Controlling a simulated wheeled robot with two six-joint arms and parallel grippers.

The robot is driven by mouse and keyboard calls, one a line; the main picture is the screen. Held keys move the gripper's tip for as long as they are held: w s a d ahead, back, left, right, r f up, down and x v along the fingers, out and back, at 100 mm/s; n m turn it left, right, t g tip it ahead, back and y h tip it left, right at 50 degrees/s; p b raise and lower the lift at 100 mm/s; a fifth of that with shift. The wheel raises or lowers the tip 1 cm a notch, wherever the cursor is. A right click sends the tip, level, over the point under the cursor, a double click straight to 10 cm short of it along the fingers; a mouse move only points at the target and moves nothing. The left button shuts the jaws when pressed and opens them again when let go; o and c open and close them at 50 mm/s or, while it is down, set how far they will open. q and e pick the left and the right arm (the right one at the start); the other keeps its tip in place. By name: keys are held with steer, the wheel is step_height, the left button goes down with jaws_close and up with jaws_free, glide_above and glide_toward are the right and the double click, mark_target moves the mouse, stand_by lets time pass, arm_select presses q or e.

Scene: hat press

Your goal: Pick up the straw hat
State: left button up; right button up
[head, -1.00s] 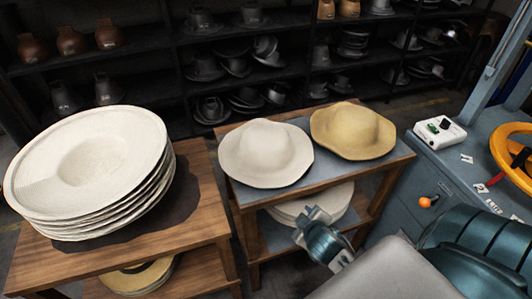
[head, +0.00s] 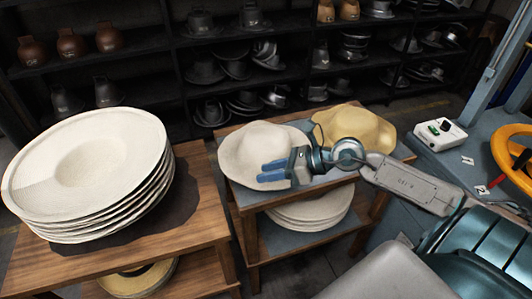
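A yellow straw-coloured hat (head: 375,128) lies on the right part of the middle stand's top, partly hidden behind my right arm. A cream hat (head: 250,148) lies to its left on the same top. My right gripper (head: 270,172) points left, with its blue fingers in front of the cream hat's right and near side. The two fingers look apart with nothing between them; I cannot tell whether they touch the hat. My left gripper is not in view.
A tall stack of wide cream hats (head: 90,165) stands on a wooden table (head: 190,240) at left. More pale hats (head: 310,212) lie on the stand's lower shelf. A blue-grey machine with a white control box (head: 440,133) is at right. Dark shelves stand behind.

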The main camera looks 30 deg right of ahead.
steer(key=d+f+n+g+h, duration=0.2)
steer(key=d+f+h, duration=0.1)
steer(key=d, duration=0.2)
glide_toward(257, 188)
steer(key=shift+w+a+f+n, duration=0.3)
steer(key=shift+w+a+f, duration=0.75)
steer(key=shift+w+a+f+p, duration=0.35)
steer(key=shift+f+p, duration=0.1)
steer(key=shift+p, duration=0.2)
steer(key=shift+p+x, duration=0.5)
steer(key=shift+x, duration=1.4)
steer(key=shift+s+f, duration=0.15)
steer(key=shift+f, duration=0.05)
jaws_close()
